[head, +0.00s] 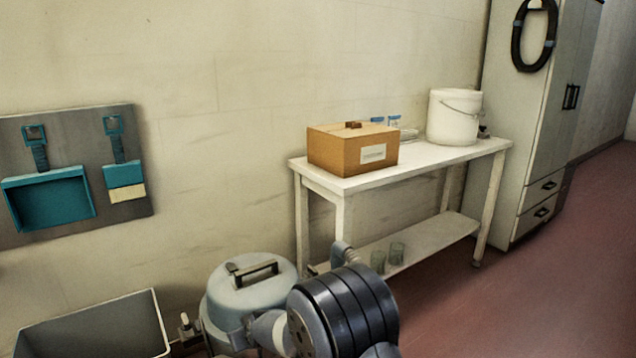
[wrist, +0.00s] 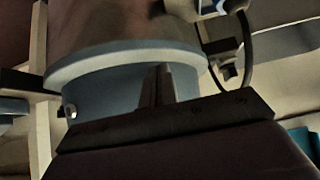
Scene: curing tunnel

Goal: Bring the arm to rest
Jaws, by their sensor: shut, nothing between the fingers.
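My gripper (wrist: 156,86) shows in the wrist view with its fingers together and nothing between them. Behind the fingers is the rounded grey body of a vessel with a projecting rim (wrist: 125,55). It looks like the lidded grey pot (head: 238,303) at the bottom of the head view. Whether the fingers touch it I cannot tell. In the head view my arm's dark ribbed joint stands in front of the pot's right side. The gripper itself cannot be made out there.
A white table (head: 437,158) by the wall holds a cardboard box (head: 335,153) and a white bucket (head: 453,118). Glasses stand on its lower shelf. A grey bin (head: 100,332) is at the bottom left. A tall cabinet (head: 522,130) stands at right. Red floor (head: 520,305) is clear.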

